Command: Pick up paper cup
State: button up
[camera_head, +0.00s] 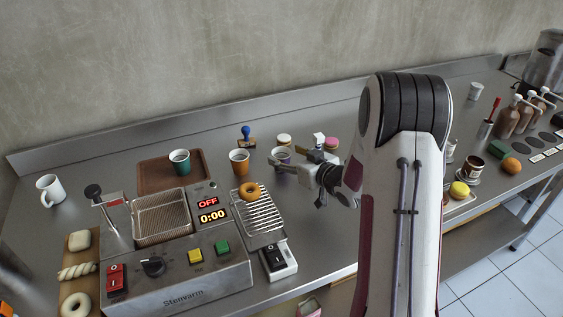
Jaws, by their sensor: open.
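Several paper cups are in view. A purple-banded cup (281,153) stands right at my gripper (291,161), which is open and hides part of it. I cannot tell whether the fingers touch this cup or only lie in front of it. An orange cup (239,163) stands upright just left of it. A teal cup (180,163) stands on the brown tray (150,181) farther left. A pale cup (475,91) stands far off at the back right. My arm hides the middle of the counter.
A fryer (185,276) with a wire basket and a rack holding a donut (250,189) fills the front left. A white mug (50,189) stands at far left. Sauce bottles (508,120) stand at right.

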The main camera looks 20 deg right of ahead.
aim_at(277, 151)
jog(key=shift+x, duration=1.95)
jog(key=shift+f, duration=0.2)
jog(key=c, duration=0.8)
